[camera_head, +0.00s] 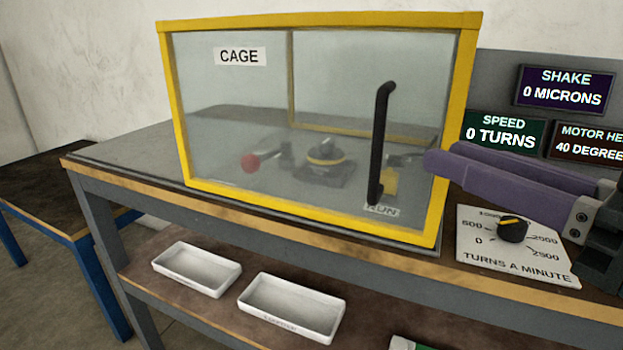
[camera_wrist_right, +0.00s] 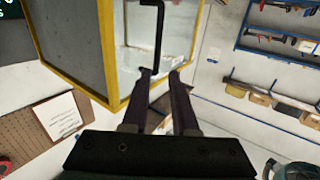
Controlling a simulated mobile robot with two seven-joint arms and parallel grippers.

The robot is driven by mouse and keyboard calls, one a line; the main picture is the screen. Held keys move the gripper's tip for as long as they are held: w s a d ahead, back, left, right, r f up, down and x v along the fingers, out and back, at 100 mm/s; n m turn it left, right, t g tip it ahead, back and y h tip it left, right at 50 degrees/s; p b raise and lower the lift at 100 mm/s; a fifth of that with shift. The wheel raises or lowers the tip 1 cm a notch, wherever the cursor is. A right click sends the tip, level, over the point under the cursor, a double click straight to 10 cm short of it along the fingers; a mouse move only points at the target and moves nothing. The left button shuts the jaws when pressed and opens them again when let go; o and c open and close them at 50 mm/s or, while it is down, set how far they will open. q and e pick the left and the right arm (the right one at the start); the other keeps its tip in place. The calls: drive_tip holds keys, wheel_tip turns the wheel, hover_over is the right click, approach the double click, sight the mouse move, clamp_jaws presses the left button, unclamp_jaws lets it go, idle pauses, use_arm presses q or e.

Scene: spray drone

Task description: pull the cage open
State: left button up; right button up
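The cage (camera_head: 330,212) is a yellow-framed box with clear panels and a "CAGE" label, standing on the bench. Its front looks closed. A black upright bar handle (camera_head: 379,145) is on the right part of the front panel. My right gripper (camera_head: 445,156), with purple fingers, is to the right of the handle, apart from it in the head view. In the right wrist view the gripper (camera_wrist_right: 164,70) is open and empty, with the handle (camera_wrist_right: 158,35) ahead of the gap, nearer the left finger. My left gripper is not in view.
A dial plate (camera_head: 520,262) lies right of the cage, below my right gripper. Display screens (camera_head: 564,88) stand behind. Two white trays (camera_head: 292,307) sit on the lower shelf. Inside the cage are a red knob (camera_head: 250,162) and a round device (camera_head: 325,153).

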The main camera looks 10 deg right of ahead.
sight(383, 137)
drive_tip(key=x, duration=1)
drive_tip(key=shift+w+d+f, duration=0.15)
drive_tip(key=shift+w+d, duration=0.05)
drive_tip(key=shift+w, duration=0.1)
clamp_jaws()
idle(1.1)
